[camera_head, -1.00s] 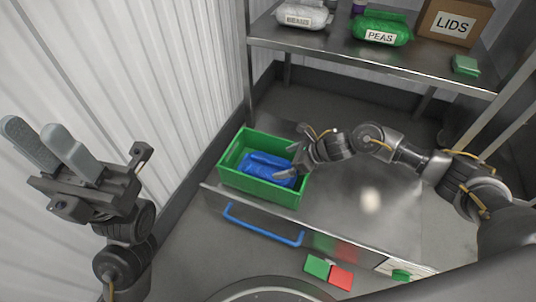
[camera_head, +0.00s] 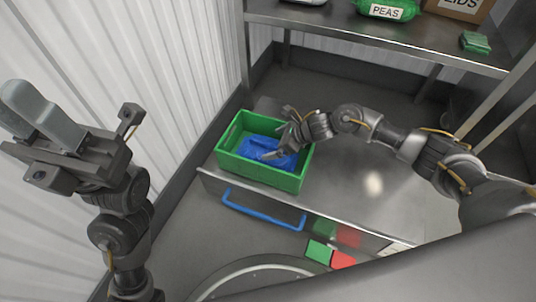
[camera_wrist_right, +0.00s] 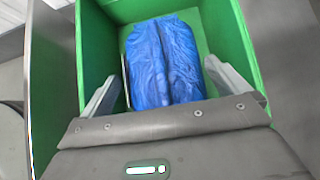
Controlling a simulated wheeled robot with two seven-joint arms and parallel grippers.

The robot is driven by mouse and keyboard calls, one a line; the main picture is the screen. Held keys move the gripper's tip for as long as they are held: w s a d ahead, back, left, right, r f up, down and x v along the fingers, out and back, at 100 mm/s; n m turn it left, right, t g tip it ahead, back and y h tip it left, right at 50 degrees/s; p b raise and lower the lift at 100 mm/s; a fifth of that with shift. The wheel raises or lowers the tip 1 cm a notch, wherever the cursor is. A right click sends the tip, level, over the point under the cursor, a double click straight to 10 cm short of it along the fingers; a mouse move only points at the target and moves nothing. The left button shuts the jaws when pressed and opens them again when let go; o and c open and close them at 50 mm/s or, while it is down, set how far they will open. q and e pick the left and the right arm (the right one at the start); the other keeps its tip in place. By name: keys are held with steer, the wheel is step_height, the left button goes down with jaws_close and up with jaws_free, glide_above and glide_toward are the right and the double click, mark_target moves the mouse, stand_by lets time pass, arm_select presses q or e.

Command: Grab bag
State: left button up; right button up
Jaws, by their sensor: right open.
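A blue bag (camera_head: 262,150) lies in a green crate (camera_head: 241,170) on the low metal surface. In the right wrist view the blue bag (camera_wrist_right: 163,62) fills much of the green crate (camera_wrist_right: 235,38). My right gripper (camera_head: 276,152) reaches into the crate from the right. In the wrist view its fingers (camera_wrist_right: 170,90) are apart, one on each side of the bag's near part; whether they touch it I cannot tell. My left gripper (camera_head: 42,118) is raised at the left, far from the crate, its two fingers apart and empty.
The crate stands on a metal drawer unit (camera_head: 345,205) with a blue handle (camera_head: 262,213). A shelf (camera_head: 380,38) behind carries a green peas bag (camera_head: 384,9) and a cardboard lids box (camera_head: 458,8). A corrugated wall (camera_head: 170,90) is close on the left.

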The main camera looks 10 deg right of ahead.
mark_target(271, 144)
steer(key=b+x, duration=0.2)
steer(key=x, duration=0.2)
steer(key=shift+f, duration=0.2)
steer(key=shift+a, duration=0.1)
steer(key=shift+r, duration=0.1)
steer(key=shift+c, duration=0.4)
